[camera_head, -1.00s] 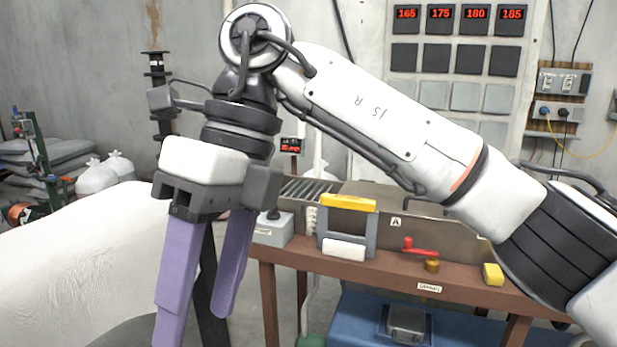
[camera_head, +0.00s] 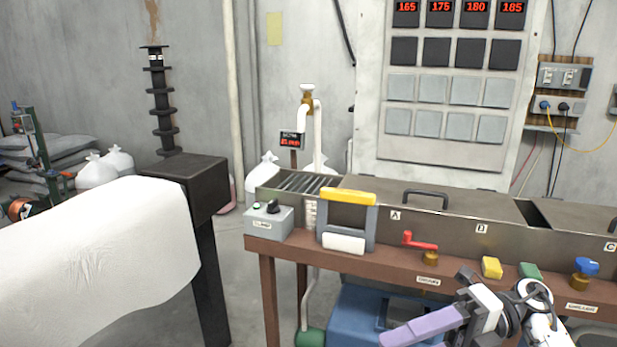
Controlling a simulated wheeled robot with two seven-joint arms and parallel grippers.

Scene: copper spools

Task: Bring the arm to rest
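My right gripper (camera_head: 405,338) is at the lower right, in front of the wooden bench (camera_head: 385,261). Its purple fingers point left and run toward the bottom edge of the view. One finger shows clearly; the other is mostly cut off or hidden, so the gap between them cannot be judged. Nothing is seen held in the visible part. My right arm (camera_head: 545,330) is folded low at the bottom right. My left gripper is not in view.
The bench carries a metal trough (camera_head: 460,229), a yellow-handled frame (camera_head: 347,198), a red-handled valve (camera_head: 420,242), a yellow block (camera_head: 491,267) and a blue-knobbed valve (camera_head: 585,268). A white-covered roll (camera_head: 100,260) fills the lower left. Floor shows between roll and bench.

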